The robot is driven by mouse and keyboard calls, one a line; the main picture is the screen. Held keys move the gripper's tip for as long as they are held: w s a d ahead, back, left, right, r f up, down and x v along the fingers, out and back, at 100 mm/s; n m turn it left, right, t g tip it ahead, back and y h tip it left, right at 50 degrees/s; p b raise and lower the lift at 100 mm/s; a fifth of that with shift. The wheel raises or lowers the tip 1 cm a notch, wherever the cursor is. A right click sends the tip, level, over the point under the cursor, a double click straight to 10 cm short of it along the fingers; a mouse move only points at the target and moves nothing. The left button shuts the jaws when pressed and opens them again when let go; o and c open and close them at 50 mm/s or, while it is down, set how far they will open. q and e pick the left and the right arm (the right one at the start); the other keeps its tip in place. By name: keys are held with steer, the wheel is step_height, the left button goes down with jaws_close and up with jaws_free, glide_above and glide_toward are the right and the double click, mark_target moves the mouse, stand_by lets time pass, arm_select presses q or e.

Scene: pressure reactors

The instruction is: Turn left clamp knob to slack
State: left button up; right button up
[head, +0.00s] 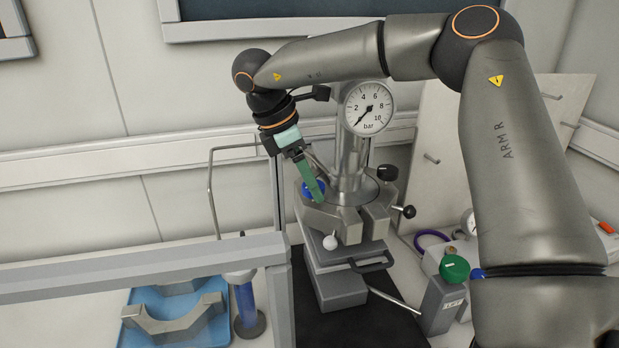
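The pressure reactor stands in the middle of the head view, with a steel column (351,165) and split clamp halves (333,216) around its base. A blue knob (308,190) sits on the left side of the clamp, partly hidden by my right gripper (318,192). The green fingers of the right gripper come down from the upper left and overlap the knob. I cannot tell whether they touch it or how far apart they are. A black knob (387,172) sits on the clamp's right side. My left gripper is not in view.
A round gauge (368,107) reads near zero, close below my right forearm. A grey rail frame (150,270) crosses the lower left. A grey box with a green knob (454,268) stands at right.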

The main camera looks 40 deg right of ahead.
jaws_close()
steer(key=shift+f+n+b, duration=0.15)
steer(key=shift+n+b, duration=0.25)
steer(key=shift+b, duration=0.35)
steer(key=n+t+b, duration=0.1)
steer(key=n+b, duration=0.1)
steer(key=n+t+b, duration=0.1)
steer(key=n+b, duration=0.1)
steer(key=b, duration=0.1)
steer(key=shift+s+f+n+h+b, duration=0.1)
steer(key=shift+s+n+h+b, duration=0.1)
steer(key=shift+n+h+b, duration=0.15)
steer(key=shift+n+t+b, duration=0.4)
steer(key=shift+n+b, duration=0.35)
steer(key=shift+n, duration=0.1)
steer(key=n+t+b, duration=0.1)
steer(key=n+b, duration=0.1)
steer(key=n, duration=0.1)
steer(key=shift+s, duration=0.15)
steer(key=shift+r+n+t, duration=0.2)
steer(key=shift+n+t, duration=0.1)
steer(key=shift+n, duration=0.3)
steer(key=shift+n+y+b, duration=0.35)
steer(key=shift+n+y, duration=0.05)
steer(key=shift+y, duration=0.05)
